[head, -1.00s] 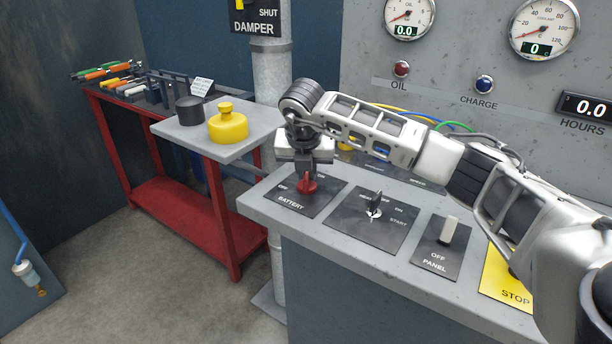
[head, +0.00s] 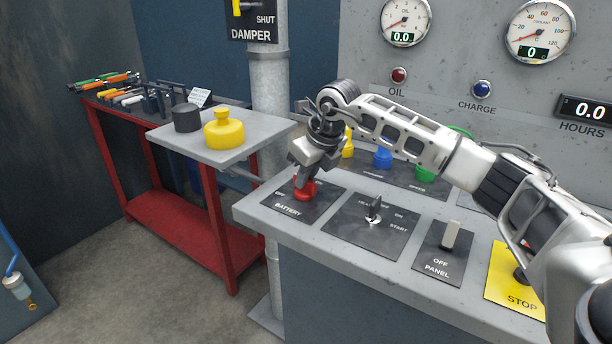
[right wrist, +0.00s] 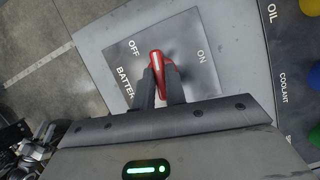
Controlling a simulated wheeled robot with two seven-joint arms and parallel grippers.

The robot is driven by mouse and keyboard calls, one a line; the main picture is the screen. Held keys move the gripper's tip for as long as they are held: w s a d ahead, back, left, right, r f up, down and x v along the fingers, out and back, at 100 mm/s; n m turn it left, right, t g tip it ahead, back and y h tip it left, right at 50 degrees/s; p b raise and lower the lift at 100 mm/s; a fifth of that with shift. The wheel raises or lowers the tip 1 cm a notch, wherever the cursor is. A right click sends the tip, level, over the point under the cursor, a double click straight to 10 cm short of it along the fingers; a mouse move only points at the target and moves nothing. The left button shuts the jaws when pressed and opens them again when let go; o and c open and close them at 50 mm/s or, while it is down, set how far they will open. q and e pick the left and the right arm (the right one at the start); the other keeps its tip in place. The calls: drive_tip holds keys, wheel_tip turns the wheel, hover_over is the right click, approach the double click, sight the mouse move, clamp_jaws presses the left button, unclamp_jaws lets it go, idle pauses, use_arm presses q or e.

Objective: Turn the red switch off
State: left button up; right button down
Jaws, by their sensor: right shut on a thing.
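The red switch (head: 305,190) sits on the black BATTERY plate (head: 311,207) at the left end of the grey console. My right gripper (head: 303,178) reaches down over it, tilted, and is shut on its handle. In the right wrist view the red handle (right wrist: 157,66), with a pale stripe along its top, sits between the two dark fingers. Its far end points between the OFF and ON labels, somewhat closer to OFF. The fingers hide part of the handle and some of the BATTERY lettering. My left gripper is not in view.
To the right on the console are a key switch (head: 374,208), a PANEL toggle (head: 450,236) and a yellow STOP plate (head: 516,283). Yellow, blue (head: 382,158) and green caps stand behind. A red bench (head: 190,236) and a small shelf are at the left.

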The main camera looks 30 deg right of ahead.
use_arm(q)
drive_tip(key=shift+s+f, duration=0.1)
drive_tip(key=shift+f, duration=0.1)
use_arm(e)
drive_tip(key=shift+d+n+y, duration=0.1)
drive_tip(key=shift+n+y, duration=0.3)
drive_tip(key=shift+n, duration=0.6)
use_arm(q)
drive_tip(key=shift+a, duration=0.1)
use_arm(e)
drive_tip(key=c, duration=1.4)
unclamp_jaws()
drive_tip(key=shift+c, duration=0.2)
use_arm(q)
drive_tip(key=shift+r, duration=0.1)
use_arm(e)
drive_tip(key=shift+r, duration=0.1)
drive_tip(key=v, duration=1.6)
drive_tip(key=shift+w, duration=0.2)
